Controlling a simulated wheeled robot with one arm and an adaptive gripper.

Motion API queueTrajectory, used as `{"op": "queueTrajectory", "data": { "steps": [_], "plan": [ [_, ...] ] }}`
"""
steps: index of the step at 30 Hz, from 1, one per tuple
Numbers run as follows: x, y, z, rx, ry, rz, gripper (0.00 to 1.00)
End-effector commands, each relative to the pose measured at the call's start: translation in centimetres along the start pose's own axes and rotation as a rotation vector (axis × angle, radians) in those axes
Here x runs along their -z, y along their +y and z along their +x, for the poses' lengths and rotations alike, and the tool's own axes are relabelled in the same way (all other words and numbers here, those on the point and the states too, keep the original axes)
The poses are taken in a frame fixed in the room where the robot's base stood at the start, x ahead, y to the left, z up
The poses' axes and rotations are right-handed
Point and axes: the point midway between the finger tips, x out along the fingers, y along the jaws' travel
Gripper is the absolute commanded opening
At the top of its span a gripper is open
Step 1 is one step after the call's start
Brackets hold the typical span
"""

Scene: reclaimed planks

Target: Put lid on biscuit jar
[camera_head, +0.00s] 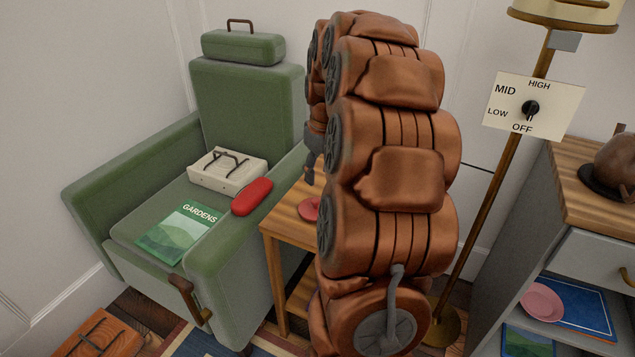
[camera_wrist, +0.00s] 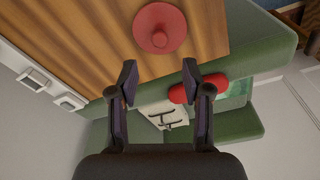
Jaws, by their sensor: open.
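A round red lid-like disc with a central knob (camera_wrist: 160,28) lies on the wooden side table (camera_wrist: 95,35). In the head view only part of this red disc (camera_head: 309,209) shows beside my arm. My gripper (camera_wrist: 160,82) is open and empty, its two fingers apart, with the disc ahead of it in the wrist view. In the head view my gripper (camera_head: 312,160) is mostly hidden behind my copper-coloured arm. I cannot make out a biscuit jar for certain; my arm covers much of the side table (camera_head: 282,224).
A green armchair (camera_head: 135,165) stands left of the table, holding a cream box (camera_head: 225,172), a red case (camera_head: 251,197) and a magazine (camera_head: 180,232). A lamp pole (camera_head: 490,205) and grey cabinet (camera_head: 520,245) stand right. A rounded brown object (camera_head: 616,162) sits on the cabinet.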

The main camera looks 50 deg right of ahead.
Motion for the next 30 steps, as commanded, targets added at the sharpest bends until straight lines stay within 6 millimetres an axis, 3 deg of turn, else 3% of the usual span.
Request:
{"op": "queueTrajectory", "data": {
  "steps": [6,11,14,17,21,26,30],
  "plan": [
    [0.0,0.0,-1.9,-0.001,0.001,0.000,0.49],
    [0.0,0.0,-2.0,0.000,0.000,0.000,0.49],
    [0.0,-1.1,-2.0,0.005,-0.006,-0.007,0.49],
    [-0.3,-4.3,-1.9,0.019,-0.024,-0.027,0.49],
    [-2.3,-11.5,-1.5,0.047,-0.080,-0.066,0.49],
    [-6.9,-19.4,-0.7,0.066,-0.165,-0.098,0.49],
    [-12.1,-24.5,0.0,0.062,-0.237,-0.115,0.49]
  ]
}}
